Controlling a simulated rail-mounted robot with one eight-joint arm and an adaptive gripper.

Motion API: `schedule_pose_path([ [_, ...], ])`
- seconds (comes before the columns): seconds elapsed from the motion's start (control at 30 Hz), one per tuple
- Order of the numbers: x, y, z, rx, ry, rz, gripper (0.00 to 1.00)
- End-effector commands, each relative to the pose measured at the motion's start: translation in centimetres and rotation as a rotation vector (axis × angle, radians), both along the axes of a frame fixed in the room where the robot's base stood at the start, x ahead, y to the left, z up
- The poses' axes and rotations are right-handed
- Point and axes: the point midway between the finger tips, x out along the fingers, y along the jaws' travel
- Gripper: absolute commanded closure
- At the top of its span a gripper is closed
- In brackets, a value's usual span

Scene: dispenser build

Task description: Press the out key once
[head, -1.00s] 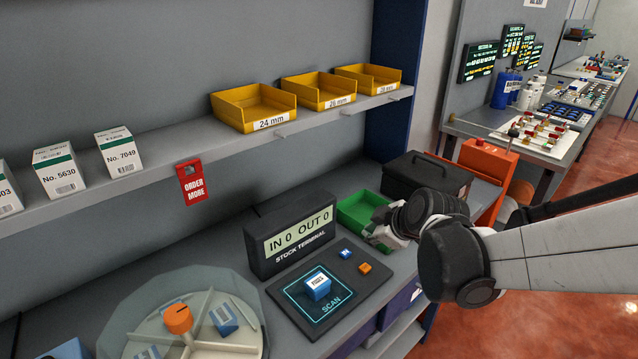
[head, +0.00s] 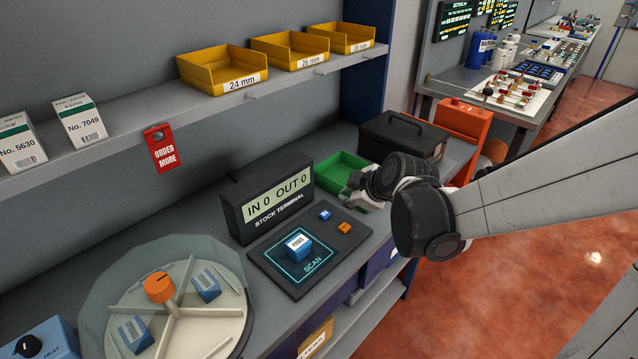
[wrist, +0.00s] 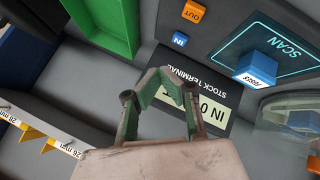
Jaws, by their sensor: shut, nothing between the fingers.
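The orange out key (head: 344,228) is on the dark base of the stock terminal (head: 267,203), in front of its display. It also shows in the wrist view (wrist: 193,12), near the top edge. The blue in key (head: 325,215) is just beside it. The display reads IN 0 OUT 0. My gripper (head: 358,199) is to the right of the keys, close to the green bin, apart from the out key. In the wrist view my gripper (wrist: 168,80) is shut and empty, its fingertips below the in key in the picture.
A blue box (head: 298,245) sits on the scan pad. The green bin (head: 341,170) and a black case (head: 402,137) stand behind my gripper. A round clear-covered carousel (head: 207,320) is at front left. A shelf with yellow bins (head: 222,70) runs above the counter.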

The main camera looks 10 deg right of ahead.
Motion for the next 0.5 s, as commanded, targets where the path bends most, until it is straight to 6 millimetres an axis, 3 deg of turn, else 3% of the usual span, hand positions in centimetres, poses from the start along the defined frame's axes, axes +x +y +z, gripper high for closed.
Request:
schedule_pose_path([
  [0.5,0.0,0.0,-6.5,0.000,0.000,0.000,1.00],
])
